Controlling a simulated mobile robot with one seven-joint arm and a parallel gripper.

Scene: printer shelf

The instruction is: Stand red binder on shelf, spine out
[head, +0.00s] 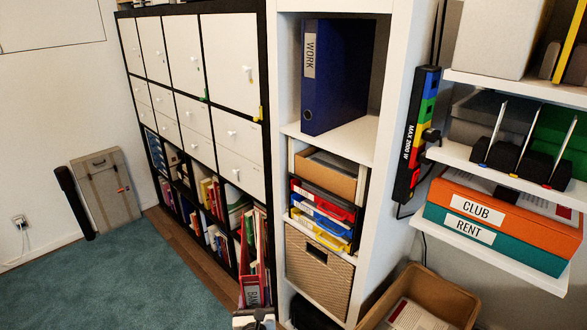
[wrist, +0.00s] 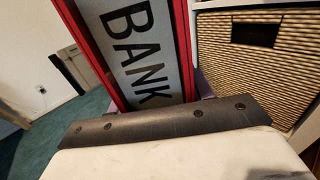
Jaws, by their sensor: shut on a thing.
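The red binder (head: 252,262) stands roughly upright, somewhat tilted, at the bottom of the head view, in front of the dark cabinet. Its white BANK label faces me; the wrist view shows the red binder (wrist: 150,62) close up. My gripper (head: 257,316) is shut on its lower part; the fingertips are mostly hidden. The white shelf (head: 352,138) is up and to the right. A blue binder labelled WORK (head: 338,78) stands at the left of its upper compartment, with bare board to its right.
Below that compartment are coloured trays (head: 322,212) and a woven box (head: 318,272). A power strip (head: 415,135) hangs on the shelf's right side. A brown bin (head: 425,292) stands at lower right. Orange and teal boxes (head: 500,218) lie on a side shelf. Green carpet is clear at left.

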